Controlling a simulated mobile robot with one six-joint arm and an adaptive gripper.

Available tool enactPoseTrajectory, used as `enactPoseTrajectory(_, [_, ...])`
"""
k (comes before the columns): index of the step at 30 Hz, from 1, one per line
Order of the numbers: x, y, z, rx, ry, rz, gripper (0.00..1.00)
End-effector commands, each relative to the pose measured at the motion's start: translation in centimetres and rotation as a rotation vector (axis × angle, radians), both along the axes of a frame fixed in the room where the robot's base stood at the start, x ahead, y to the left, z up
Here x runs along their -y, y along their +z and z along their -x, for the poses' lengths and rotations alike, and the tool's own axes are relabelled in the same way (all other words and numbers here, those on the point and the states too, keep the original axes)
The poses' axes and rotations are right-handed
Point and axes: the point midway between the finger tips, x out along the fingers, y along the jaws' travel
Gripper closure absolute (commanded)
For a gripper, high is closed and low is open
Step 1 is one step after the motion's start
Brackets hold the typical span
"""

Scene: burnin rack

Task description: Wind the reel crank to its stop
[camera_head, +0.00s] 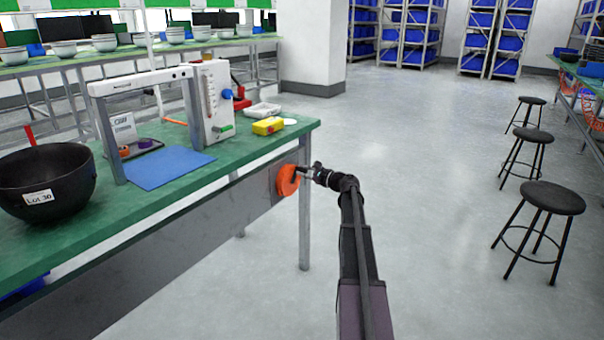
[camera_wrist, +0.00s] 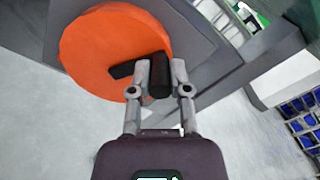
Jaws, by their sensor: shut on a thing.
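The reel (camera_head: 288,180) is an orange disc on the grey front panel of the green bench, near its right end. In the wrist view the orange reel (camera_wrist: 95,45) fills the upper left. A black crank arm (camera_wrist: 122,70) runs across its face to a dark cylindrical handle (camera_wrist: 159,80). My gripper (camera_head: 308,172) reaches the reel from the right. In the wrist view my gripper (camera_wrist: 160,75) has its two grey fingers on either side of the handle, shut on it. The reel's hub and any stop are not visible.
The green bench top (camera_head: 215,175) holds a black bowl (camera_head: 45,183), a blue mat (camera_head: 165,167), a white gauge panel (camera_head: 212,100) and a yellow box (camera_head: 268,126). A bench leg (camera_head: 304,225) stands beside the reel. Several black stools (camera_head: 553,197) stand right; the floor between is clear.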

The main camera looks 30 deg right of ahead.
Motion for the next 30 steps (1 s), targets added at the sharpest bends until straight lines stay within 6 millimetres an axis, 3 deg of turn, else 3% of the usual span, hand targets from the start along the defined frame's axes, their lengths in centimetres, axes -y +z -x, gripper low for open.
enactPoseTrajectory(10, [0.67,-0.61,-0.36,-0.074,0.001,-0.172,1.0])
enactPoseTrajectory(26, [0.76,-0.66,-0.38,-0.087,0.001,-0.204,1.0])
enactPoseTrajectory(27, [0.76,-0.66,-0.38,-0.087,0.001,-0.204,0.7])
enactPoseTrajectory(30, [0.77,-0.64,-0.36,-0.086,0.0,-0.205,0.41])
